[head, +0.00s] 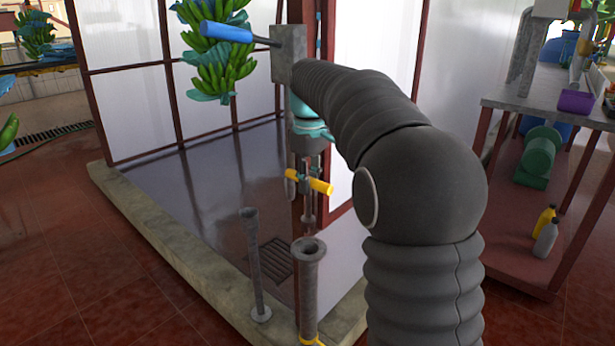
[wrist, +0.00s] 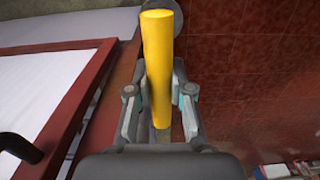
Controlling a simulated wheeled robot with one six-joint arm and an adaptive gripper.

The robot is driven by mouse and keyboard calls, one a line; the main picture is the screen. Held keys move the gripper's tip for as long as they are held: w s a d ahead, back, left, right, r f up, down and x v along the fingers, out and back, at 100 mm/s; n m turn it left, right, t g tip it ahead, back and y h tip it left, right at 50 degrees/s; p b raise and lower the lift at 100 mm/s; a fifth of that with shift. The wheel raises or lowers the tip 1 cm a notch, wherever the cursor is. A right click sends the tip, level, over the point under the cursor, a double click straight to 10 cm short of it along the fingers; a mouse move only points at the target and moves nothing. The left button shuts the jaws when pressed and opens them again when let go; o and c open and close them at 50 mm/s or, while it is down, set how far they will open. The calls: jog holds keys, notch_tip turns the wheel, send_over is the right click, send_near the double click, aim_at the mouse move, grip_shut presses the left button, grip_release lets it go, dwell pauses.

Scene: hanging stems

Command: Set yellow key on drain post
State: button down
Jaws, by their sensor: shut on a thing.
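The yellow key (head: 321,186) has a yellow crossbar handle and a grey shaft hanging below it in the head view. My gripper (head: 306,174) is shut on the key, which is held in the air above and behind the thicker grey post. In the wrist view the yellow bar (wrist: 158,45) runs up between my two fingers (wrist: 160,92). The thicker grey post (head: 310,285) has an open round top and a yellow collar at its foot. A thinner grey post (head: 254,265) stands to its left. I cannot tell for certain which is the drain post.
A floor grate (head: 277,260) lies behind the posts, inside a concrete curb (head: 160,243). A blue handle (head: 226,32) sticks out from a grey plate at upper left. Green bananas (head: 222,65) hang behind it. A red-framed shelf (head: 535,190) stands at right.

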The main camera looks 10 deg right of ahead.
aim_at(309, 217)
jog(key=shift+f, duration=0.7)
notch_tip(309, 217, down, 3)
jog(key=b, duration=0.3)
jog(key=shift+f, duration=0.4)
jog(key=shift+s+r+p, duration=0.1)
jog(key=shift+p, duration=0.25)
dwell(0.3)
jog(key=shift+f+b, duration=0.85)
jog(key=shift+f, duration=2.05)
dwell(2.1)
jog(key=c, duration=0.6)
grip_release()
jog(key=shift+o, duration=0.2)
